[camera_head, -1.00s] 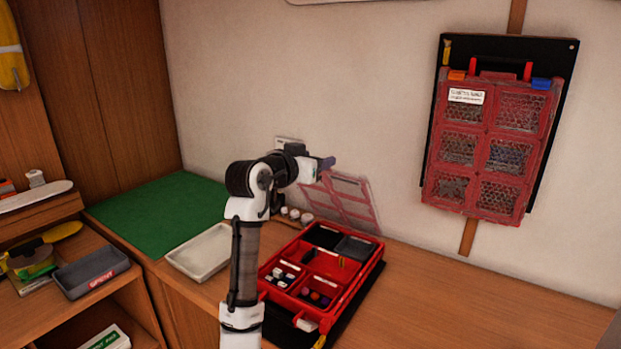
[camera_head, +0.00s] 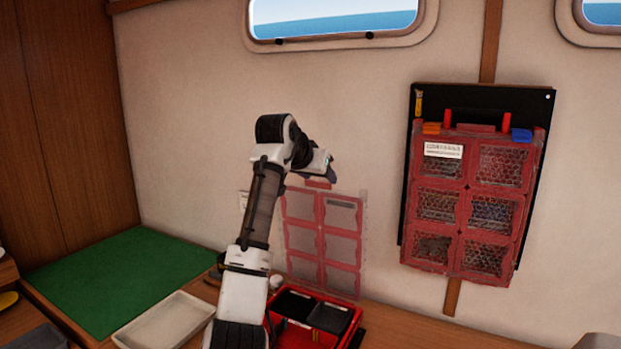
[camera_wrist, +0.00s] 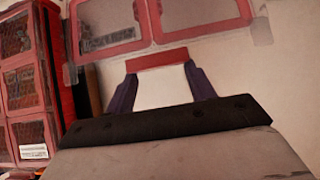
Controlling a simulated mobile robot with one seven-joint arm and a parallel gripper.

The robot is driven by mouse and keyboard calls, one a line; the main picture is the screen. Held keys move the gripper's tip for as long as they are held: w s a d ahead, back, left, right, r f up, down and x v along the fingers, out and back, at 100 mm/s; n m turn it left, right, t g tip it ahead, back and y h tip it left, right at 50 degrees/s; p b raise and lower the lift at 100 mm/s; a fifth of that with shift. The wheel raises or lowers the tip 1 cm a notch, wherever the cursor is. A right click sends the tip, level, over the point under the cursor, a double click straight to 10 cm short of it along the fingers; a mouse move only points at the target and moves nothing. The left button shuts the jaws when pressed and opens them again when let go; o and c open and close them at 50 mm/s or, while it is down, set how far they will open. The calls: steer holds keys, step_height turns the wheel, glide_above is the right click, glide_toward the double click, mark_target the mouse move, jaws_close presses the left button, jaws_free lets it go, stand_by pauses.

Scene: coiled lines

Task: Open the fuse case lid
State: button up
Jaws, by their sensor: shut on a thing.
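The fuse case (camera_head: 345,302) is a red box with black compartments, low on the counter and cut off by the bottom edge of the head view. Its lid (camera_head: 322,233), a red frame with clear panes, stands raised and roughly upright behind the box. The lid also fills the top of the wrist view (camera_wrist: 147,42). My gripper (camera_head: 329,174) is at the lid's top edge. In the wrist view its dark fingers (camera_wrist: 162,85) are shut on the lid's red tab (camera_wrist: 162,58). The lid's hinge is hidden.
A similar red case (camera_head: 470,200) hangs shut on a black wall board to the right. A pale tray (camera_head: 165,322) and a green mat (camera_head: 120,275) lie to the left. The wall stands close behind the lid. A window (camera_head: 335,18) is above.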

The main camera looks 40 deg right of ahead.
steer(key=shift+r, duration=0.1)
stand_by(0.3)
steer(key=o, duration=1.4)
steer(key=b+v, duration=0.4)
steer(key=v, duration=0.9)
steer(key=shift+a+r+b, duration=0.25)
steer(key=shift+b, duration=0.05)
steer(key=shift+s, duration=0.1)
